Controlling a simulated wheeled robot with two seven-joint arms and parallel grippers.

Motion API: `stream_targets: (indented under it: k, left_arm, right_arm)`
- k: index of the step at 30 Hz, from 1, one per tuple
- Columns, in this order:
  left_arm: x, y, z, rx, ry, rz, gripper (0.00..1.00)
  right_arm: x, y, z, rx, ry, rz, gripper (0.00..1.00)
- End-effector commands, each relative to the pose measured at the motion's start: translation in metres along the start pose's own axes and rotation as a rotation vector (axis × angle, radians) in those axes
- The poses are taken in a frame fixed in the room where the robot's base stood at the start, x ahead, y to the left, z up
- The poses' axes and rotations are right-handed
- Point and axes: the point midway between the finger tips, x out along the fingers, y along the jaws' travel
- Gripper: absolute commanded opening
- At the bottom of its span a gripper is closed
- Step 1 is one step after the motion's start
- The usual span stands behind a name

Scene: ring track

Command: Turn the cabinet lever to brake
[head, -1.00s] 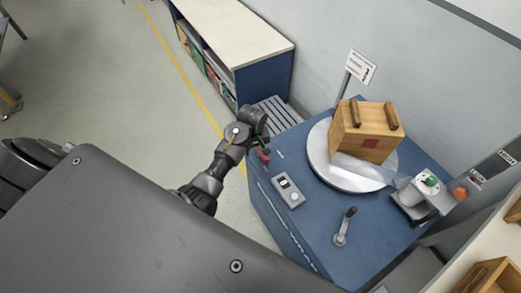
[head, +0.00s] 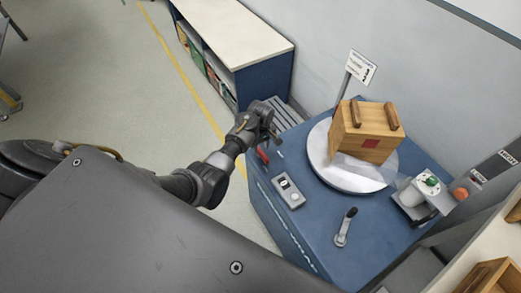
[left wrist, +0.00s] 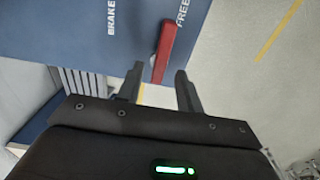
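The red cabinet lever (head: 262,156) sits on the left side of the blue cabinet (head: 385,235). In the left wrist view the lever (left wrist: 164,50) lies beside the word FREE, with the word BRAKE further left on the blue panel (left wrist: 65,20). My left gripper (head: 268,132) is next to the lever in the head view. In the left wrist view my left gripper (left wrist: 158,73) is open, with the lever's near end showing between its fingertips. I cannot tell whether a finger touches it. My right gripper is not in view.
On the cabinet top are a round turntable (head: 335,178) bearing a wooden crate (head: 352,140), a switch box (head: 288,192), a crank handle (head: 345,228) and a white device (head: 418,195). A shelf unit (head: 262,70) stands behind.

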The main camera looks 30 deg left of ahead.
Motion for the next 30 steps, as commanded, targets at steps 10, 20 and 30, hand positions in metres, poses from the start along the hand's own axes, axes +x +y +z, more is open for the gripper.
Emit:
stream_targets:
  k: [10, 20, 30]
  left_arm:
    - [0.026, 0.000, 0.000, 0.000, 0.001, 0.000, 0.36]
    - [0.026, 0.000, 0.000, 0.000, 0.001, 0.000, 0.22]
    - [0.026, 0.000, 0.000, -0.002, 0.000, 0.000, 0.00]
  right_arm:
    - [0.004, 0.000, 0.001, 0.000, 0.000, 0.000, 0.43]
    - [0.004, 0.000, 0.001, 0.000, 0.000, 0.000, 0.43]
    - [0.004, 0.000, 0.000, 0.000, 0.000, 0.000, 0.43]
